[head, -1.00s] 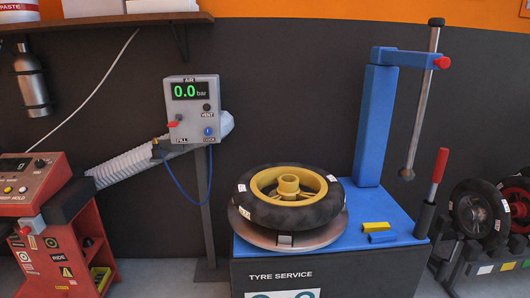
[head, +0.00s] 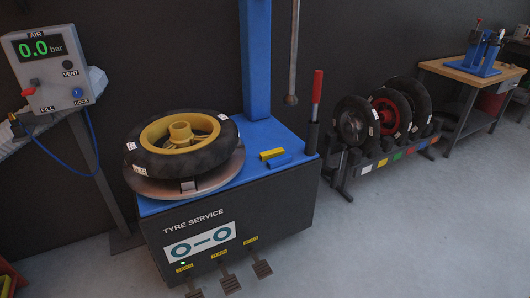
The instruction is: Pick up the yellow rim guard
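The yellow rim guard (head: 272,153) is a small yellow block in the head view. It lies on the blue top of the tyre service machine (head: 262,133), to the right of the mounted wheel. The wheel, a black tyre (head: 205,158) on a yellow rim (head: 180,131), lies flat on the round turntable (head: 215,178). My gripper is not in view.
A red-handled lever (head: 316,95) stands right of the blocks. A blue column (head: 256,60) and a hanging grey rod (head: 292,60) rise behind. Pedals (head: 229,282) stick out at the front. A wheel rack (head: 375,168) and workbench (head: 465,75) stand right. Floor is clear at front right.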

